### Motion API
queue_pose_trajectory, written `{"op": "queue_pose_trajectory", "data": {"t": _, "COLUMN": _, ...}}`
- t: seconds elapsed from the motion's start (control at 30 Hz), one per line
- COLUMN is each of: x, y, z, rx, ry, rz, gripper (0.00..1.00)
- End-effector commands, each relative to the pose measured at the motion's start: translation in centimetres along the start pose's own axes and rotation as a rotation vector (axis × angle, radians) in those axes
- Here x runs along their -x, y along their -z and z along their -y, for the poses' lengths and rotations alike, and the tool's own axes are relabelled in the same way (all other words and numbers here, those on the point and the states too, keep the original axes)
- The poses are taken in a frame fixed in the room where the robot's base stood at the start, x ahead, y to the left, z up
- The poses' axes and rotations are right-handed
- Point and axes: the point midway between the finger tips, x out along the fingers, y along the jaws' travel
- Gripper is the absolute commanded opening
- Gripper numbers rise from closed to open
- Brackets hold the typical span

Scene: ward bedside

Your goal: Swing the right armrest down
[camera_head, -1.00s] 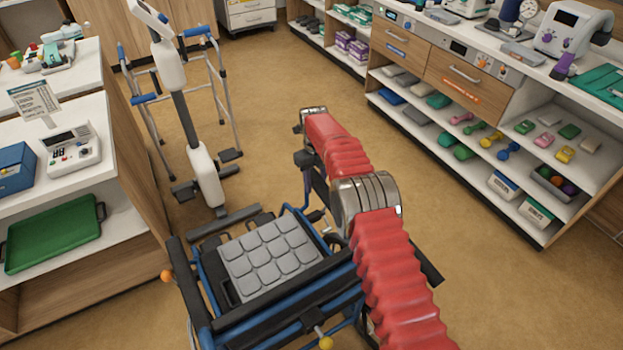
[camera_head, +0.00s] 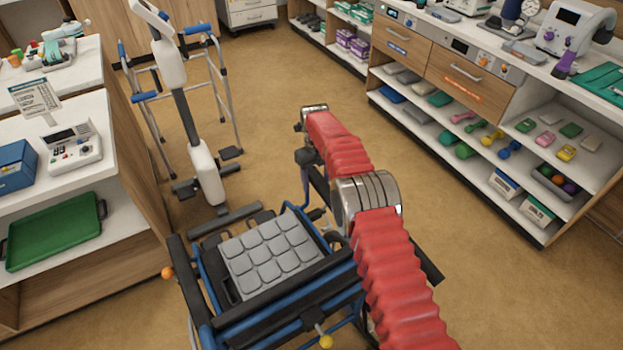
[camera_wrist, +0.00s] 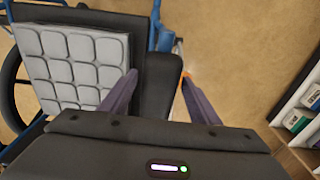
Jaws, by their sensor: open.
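A blue-framed wheelchair with a grey padded seat cushion (camera_head: 268,255) stands in front of me; the cushion also shows in the wrist view (camera_wrist: 75,60). A black armrest runs along its left side (camera_head: 188,285). On the right side, my red arm covers much of the chair in the head view. In the wrist view a black pad (camera_wrist: 160,92), apparently the right armrest, lies beside the cushion, with an orange knob at its right edge. My gripper (camera_wrist: 159,77) is open, its two purple fingers on either side of the pad. I cannot tell whether they touch it.
A standing lift (camera_head: 190,120) and a walker (camera_head: 225,100) stand beyond the chair. A counter with a green tray (camera_head: 55,232) is on the left. Shelves with dumbbells (camera_head: 465,150) line the right. Floor (camera_head: 480,275) between chair and shelves is clear.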

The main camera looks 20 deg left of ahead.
Motion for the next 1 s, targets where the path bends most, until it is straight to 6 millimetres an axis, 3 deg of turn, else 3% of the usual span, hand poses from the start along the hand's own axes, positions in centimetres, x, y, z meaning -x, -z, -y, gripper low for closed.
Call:
{"op": "queue_pose_trajectory", "data": {"t": 0.27, "x": 1.5, "y": -0.1, "z": 0.0, "rx": 0.0, "ry": 0.0, "rz": 0.002, "gripper": 0.56}}
{"op": "queue_pose_trajectory", "data": {"t": 0.8, "x": 10.5, "y": -0.1, "z": 0.1, "rx": 0.0, "ry": 0.001, "rz": 0.003, "gripper": 0.56}}
{"op": "queue_pose_trajectory", "data": {"t": 1.0, "x": 12.8, "y": -0.1, "z": 0.1, "rx": 0.0, "ry": 0.0, "rz": 0.001, "gripper": 0.56}}
